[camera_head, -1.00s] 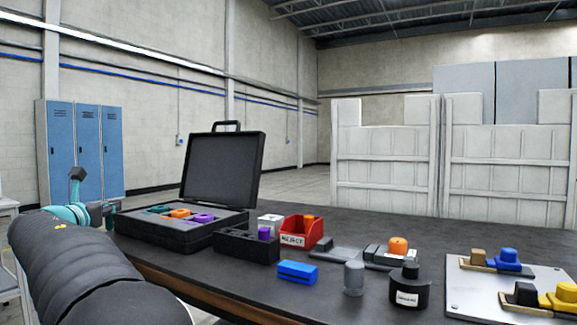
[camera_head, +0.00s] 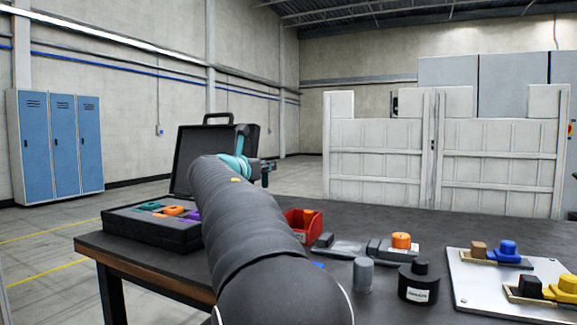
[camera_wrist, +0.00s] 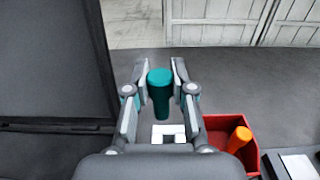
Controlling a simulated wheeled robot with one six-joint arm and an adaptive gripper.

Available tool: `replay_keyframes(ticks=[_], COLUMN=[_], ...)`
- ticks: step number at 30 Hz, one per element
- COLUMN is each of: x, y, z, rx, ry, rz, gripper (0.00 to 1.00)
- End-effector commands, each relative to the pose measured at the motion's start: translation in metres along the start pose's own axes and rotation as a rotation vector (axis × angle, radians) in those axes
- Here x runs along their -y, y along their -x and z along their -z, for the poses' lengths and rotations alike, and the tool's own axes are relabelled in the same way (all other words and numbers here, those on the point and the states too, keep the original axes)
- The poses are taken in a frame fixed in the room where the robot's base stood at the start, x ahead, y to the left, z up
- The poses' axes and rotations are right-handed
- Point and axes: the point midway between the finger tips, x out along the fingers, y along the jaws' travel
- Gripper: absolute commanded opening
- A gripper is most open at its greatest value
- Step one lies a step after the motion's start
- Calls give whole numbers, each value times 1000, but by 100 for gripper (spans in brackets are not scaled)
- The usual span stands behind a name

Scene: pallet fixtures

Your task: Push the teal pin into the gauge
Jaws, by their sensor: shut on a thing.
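The teal pin (camera_wrist: 159,92) stands upright between the fingers of my gripper (camera_wrist: 158,84) in the wrist view. The gripper is shut on it. A white block (camera_wrist: 168,130) with a dark opening lies below and just behind the pin in that view, partly covered by it; it may be the gauge, but I cannot tell for sure. The pin appears apart from the block. In the head view my gripper (camera_head: 267,172) is raised above the table's far side, left of the red bin, and the pin cannot be made out. My arm hides the white block there.
The red bin (camera_head: 316,228) holds an orange piece (camera_wrist: 239,139). An open black case (camera_head: 135,234) with coloured pieces stands left of my arm. Orange-topped fixture (camera_head: 392,247), grey cylinder (camera_head: 363,274), black round weight (camera_head: 418,287) and a pale plate (camera_head: 482,292) stand to the right.

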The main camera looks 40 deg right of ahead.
Motion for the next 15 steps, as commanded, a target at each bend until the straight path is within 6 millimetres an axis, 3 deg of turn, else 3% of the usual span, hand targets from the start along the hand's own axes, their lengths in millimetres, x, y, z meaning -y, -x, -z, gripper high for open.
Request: replay_keyframes(ticks=[7,15], x=[5,6], y=[-2,-3], z=[2,19], rx=[0,0], ry=[0,-1], rz=[6,8], gripper=[0,0])
